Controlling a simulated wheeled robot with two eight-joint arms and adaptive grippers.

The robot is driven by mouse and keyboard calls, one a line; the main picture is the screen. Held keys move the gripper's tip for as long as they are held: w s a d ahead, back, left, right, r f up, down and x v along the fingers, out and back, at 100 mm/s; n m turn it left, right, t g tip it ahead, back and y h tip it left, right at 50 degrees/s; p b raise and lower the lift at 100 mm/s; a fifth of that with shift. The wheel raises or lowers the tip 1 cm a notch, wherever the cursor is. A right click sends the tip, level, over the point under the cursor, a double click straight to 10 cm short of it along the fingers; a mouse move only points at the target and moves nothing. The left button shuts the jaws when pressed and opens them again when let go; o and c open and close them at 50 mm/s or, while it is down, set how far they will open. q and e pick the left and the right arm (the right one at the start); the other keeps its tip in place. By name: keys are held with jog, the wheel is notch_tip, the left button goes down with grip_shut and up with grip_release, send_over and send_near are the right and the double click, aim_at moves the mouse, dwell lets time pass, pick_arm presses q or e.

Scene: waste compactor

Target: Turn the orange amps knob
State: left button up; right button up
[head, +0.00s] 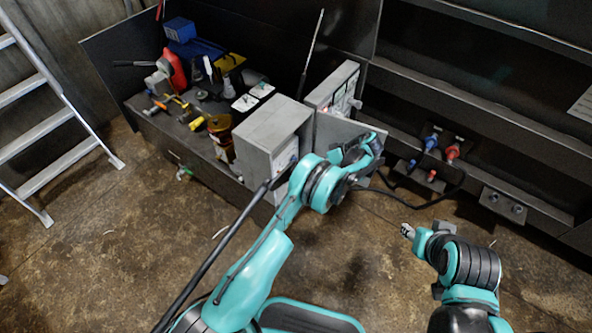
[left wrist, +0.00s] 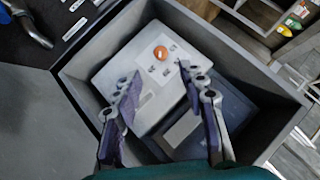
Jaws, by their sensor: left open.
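The orange knob (left wrist: 160,52) is round and sits near the far edge of a light panel (left wrist: 118,68) inside an open grey box, in the left wrist view. The knob lies a little beyond the fingertips, nearer the right one, and no contact shows. In the head view the grey box (head: 270,125) stands at the bench's right end, and my left gripper (head: 375,140) is beside its opening. The knob is hidden there. My right gripper (head: 407,231) is low over the floor, too small to judge.
The box's grey walls (left wrist: 210,22) surround the panel, and its open door (left wrist: 30,120) stands at left. The bench holds tools, a blue box (head: 180,29) and a red container (head: 174,70). Red and blue plugs (head: 452,151) are on the machine at right. A ladder (head: 45,105) stands left.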

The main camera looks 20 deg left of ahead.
pick_arm(q)
jog(key=v, duration=0.2)
jog(key=shift+d+r, duration=0.25)
jog(key=shift+d, duration=0.05)
jog(key=n+t+h+p, duration=0.2)
jog(key=n+t+p, duration=0.1)
jog(key=t, duration=0.2)
send_near(284, 174)
jog(key=b+x, duration=0.3)
jog(key=x, duration=0.5)
jog(key=shift+a, duration=0.1)
grip_shut()
